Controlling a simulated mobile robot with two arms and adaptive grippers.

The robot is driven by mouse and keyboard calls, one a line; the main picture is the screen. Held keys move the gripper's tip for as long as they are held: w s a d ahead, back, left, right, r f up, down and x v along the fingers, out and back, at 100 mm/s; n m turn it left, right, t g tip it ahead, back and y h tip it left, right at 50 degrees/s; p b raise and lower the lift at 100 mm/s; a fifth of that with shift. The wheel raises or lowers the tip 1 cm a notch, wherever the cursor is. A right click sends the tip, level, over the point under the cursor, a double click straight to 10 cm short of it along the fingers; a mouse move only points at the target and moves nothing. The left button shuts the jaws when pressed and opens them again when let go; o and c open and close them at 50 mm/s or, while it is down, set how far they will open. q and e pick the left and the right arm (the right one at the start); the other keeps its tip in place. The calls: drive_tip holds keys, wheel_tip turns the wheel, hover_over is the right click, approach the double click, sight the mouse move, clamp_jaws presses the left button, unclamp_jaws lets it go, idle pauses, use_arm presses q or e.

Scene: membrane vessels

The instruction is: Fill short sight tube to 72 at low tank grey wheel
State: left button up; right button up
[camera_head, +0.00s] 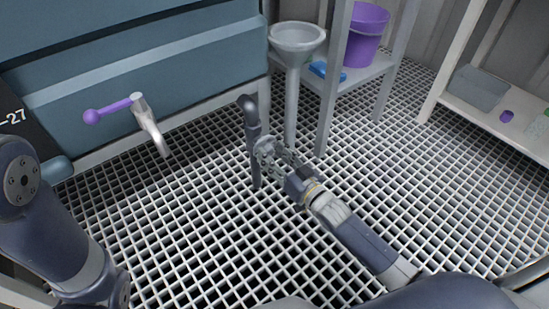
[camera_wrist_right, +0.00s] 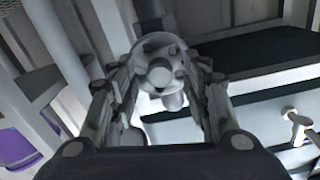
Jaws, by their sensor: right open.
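A small grey wheel (camera_wrist_right: 160,70) with a knobbed rim shows in the right wrist view, between the two fingers of my right gripper (camera_wrist_right: 163,95). The fingers are spread on either side of it; I cannot tell whether they touch it. In the head view my right gripper (camera_head: 268,150) is low over the grating, beside a dark upright pipe (camera_head: 251,115), and it largely hides the wheel. The blue-grey tank (camera_head: 170,60) stands behind at the left. I cannot make out a sight tube or its scale. My left arm is at the left edge, with its gripper out of view.
A tap with a purple lever (camera_head: 107,109) juts from the tank front. A grey funnel (camera_head: 297,36) on a post stands close behind the pipe. A shelf holds a purple bucket (camera_head: 365,35). The white grating floor (camera_head: 190,225) is open in front.

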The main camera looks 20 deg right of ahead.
clamp_jaws()
drive_tip(key=shift+n+p, duration=0.3)
